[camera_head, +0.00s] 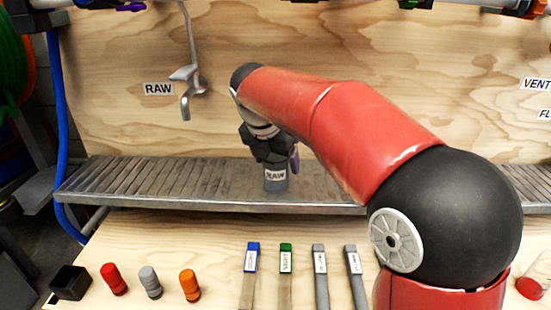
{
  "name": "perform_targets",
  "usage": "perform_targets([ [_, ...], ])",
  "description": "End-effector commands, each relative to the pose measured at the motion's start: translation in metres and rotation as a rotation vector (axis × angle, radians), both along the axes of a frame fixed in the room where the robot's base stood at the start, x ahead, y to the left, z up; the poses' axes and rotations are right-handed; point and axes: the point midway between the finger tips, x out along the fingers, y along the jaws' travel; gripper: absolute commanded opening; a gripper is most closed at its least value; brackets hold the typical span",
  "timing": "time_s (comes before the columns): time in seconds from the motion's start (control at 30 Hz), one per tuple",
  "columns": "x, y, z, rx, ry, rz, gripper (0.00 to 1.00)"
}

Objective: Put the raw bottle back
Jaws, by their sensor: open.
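The raw bottle (275,182) is a grey bottle with a white label reading RAW. It stands upright on the ribbed metal shelf (130,180), a little right of the RAW tap. My gripper (276,158) is right above and around the bottle's upper part and is open. The gripper and my arm hide the top of the bottle. Whether the fingers touch it cannot be told. The RAW sign (158,89) is on the wooden back panel, left of the metal tap (187,85).
On the wooden counter in front are a black square cup (71,282), a red bottle (113,279), a grey bottle (150,282) and an orange bottle (189,285). Several labelled strips, one with a blue end (252,257), lie right of them. My arm covers the right middle.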

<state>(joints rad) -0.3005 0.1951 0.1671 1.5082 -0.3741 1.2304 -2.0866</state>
Motion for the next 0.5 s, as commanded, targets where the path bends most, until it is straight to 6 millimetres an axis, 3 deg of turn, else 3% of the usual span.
perform_targets([
  [0.17, -0.004, 0.003, 0.016, 0.001, -0.003, 0.001, 0.75],
  [0.5, -0.028, 0.016, 0.083, 0.002, -0.003, 0.002, 0.75],
])
